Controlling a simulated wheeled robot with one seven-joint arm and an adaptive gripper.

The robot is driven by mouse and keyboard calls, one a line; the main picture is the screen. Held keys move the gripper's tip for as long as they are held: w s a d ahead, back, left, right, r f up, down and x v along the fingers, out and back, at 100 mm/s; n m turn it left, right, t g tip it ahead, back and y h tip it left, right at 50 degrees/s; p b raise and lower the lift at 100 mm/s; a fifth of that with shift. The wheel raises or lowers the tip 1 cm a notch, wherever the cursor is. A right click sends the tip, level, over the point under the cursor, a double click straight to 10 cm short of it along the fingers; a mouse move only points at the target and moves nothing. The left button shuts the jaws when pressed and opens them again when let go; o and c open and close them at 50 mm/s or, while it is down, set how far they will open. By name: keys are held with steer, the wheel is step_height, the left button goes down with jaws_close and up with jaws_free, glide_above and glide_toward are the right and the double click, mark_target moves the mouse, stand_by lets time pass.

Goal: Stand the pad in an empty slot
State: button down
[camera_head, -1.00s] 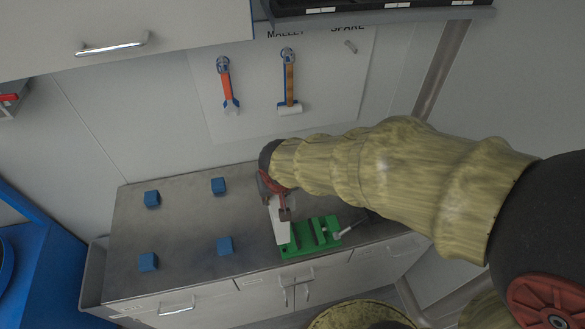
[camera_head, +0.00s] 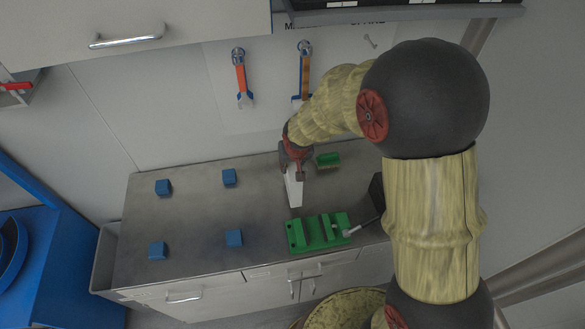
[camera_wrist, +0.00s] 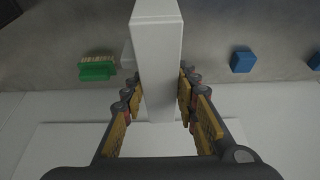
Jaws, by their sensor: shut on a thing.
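My gripper (camera_head: 294,168) is shut on a white block (camera_head: 295,190), the only pad-like thing I see. In the wrist view my gripper (camera_wrist: 160,108) has a finger on each side of the long white block (camera_wrist: 157,65). The block hangs upright over the counter, behind the green fixture; I cannot tell whether its lower end touches the counter. The green fixture (camera_head: 316,236) lies at the counter's front right, with raised parts and gaps between them. No slot in it is clear enough to judge as empty.
A green brush (camera_head: 328,160) lies behind and right of my gripper. Several blue blocks, one at the front (camera_head: 233,238), stand on the left of the grey counter (camera_head: 190,215). A handle (camera_head: 362,226) sticks out right of the fixture. Tools hang on the back wall.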

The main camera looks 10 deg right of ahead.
steer(key=shift+s+d+x, duration=0.1)
steer(key=shift+s+x, duration=0.05)
steer(key=shift+x, duration=1)
steer(key=shift+s+d+x, duration=0.1)
steer(key=shift+x, duration=1.05)
steer(key=shift+f+b, duration=0.2)
steer(key=shift+b, duration=0.1)
steer(key=shift+f, duration=0.1)
steer(key=c, duration=1.5)
jaws_free()
steer(key=shift+o, duration=0.6)
